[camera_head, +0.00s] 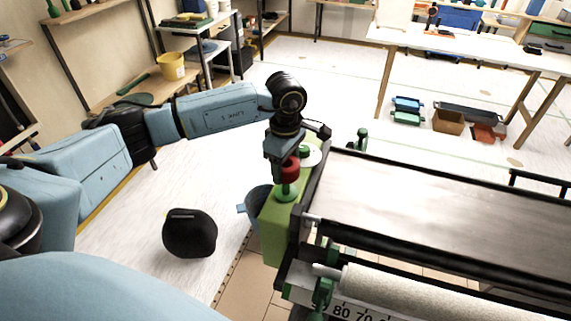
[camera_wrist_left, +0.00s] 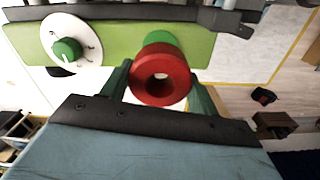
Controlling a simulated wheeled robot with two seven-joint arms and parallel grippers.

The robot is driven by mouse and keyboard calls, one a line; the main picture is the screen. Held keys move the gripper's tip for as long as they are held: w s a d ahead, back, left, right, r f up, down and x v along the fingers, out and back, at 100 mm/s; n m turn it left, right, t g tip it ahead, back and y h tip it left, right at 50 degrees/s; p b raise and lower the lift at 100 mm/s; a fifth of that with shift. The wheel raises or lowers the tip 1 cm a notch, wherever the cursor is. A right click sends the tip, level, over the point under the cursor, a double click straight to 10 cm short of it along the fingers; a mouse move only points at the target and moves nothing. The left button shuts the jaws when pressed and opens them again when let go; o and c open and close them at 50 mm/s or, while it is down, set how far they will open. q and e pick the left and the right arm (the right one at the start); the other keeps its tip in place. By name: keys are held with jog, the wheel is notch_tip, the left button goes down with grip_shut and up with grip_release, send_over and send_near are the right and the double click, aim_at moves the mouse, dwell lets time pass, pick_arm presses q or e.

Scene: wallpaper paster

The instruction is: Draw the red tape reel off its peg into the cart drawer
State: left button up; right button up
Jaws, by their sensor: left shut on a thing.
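The red tape reel (camera_head: 290,170) is at my left gripper (camera_head: 284,168), above a green peg (camera_head: 287,189) on the green end panel (camera_head: 270,236) of the pasting machine. In the left wrist view the red reel (camera_wrist_left: 161,76) sits between the two green fingers of my left gripper (camera_wrist_left: 161,84), which are shut on it. The green peg end (camera_wrist_left: 160,38) shows just behind the reel; I cannot tell whether the reel is still around the peg. My right gripper is not in view. I cannot make out the cart drawer with certainty.
A white dial with a green knob (camera_wrist_left: 67,49) sits beside the peg on the panel. The machine's long bed (camera_head: 440,215) and pale roller (camera_head: 420,290) fill the right. A black rounded object (camera_head: 189,233) stands on the floor left of the panel, with open floor around it.

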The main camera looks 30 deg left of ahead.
pick_arm(q)
jog(key=shift+r+p, duration=1.15)
jog(key=shift+r, duration=0.85)
